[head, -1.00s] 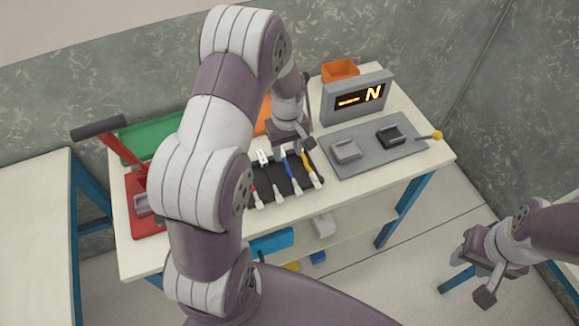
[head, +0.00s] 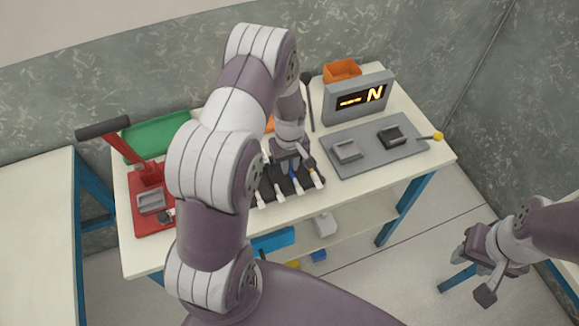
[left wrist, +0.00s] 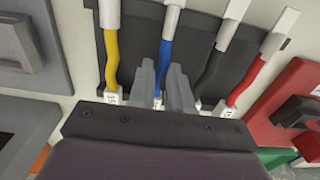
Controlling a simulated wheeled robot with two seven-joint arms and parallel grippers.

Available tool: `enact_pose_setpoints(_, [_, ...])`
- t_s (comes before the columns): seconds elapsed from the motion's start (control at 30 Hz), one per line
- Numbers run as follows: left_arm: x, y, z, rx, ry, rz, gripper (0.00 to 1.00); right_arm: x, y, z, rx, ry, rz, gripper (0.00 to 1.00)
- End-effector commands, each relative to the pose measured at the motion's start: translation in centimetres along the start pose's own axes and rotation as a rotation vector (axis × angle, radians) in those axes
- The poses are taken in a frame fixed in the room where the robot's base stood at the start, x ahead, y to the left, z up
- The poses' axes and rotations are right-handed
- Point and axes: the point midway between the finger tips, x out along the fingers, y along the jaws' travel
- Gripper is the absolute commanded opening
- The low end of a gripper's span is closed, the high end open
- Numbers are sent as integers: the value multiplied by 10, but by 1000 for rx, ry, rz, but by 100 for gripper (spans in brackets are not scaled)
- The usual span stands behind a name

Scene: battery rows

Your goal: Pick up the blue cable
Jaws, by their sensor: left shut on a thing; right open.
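The blue cable (left wrist: 166,40) runs between the two grey fingers of my left gripper (left wrist: 162,88) in the left wrist view. The fingers are shut on it near its lower end, and its white connector is at the top of that view. In the head view my left gripper (head: 288,165) is low over the black cable mat (head: 268,186) and hides most of the cable. My right gripper (head: 476,278) is open and empty at the lower right, away from the table.
A yellow cable (left wrist: 111,50) lies on one side of the blue one; a black cable (left wrist: 213,72) and a red cable (left wrist: 250,80) lie on the other. A red press (head: 150,200), a green tray (head: 155,137), a grey fixture plate (head: 365,155) and a display (head: 357,97) stand around.

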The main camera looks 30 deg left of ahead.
Motion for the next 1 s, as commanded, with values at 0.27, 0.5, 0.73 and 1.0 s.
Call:
enact_pose_setpoints(0.27, [-9, 1, -1, 0, 2, 2, 0, 2, 0, 0, 0, 0, 0, 43])
enact_pose_setpoints(0.5, [-46, 11, 6, 7, 4, 3, 0, 10, 0, 1, 0, 0, 0, 43])
enact_pose_setpoints(0.73, [-79, 55, 40, 6, 3, 3, 0, 18, 0, 2, 0, 0, 0, 43])
enact_pose_setpoints(1.0, [-107, 90, 67, 1, 1, 2, 0, 23, 0, 3, 0, 0, 0, 43])
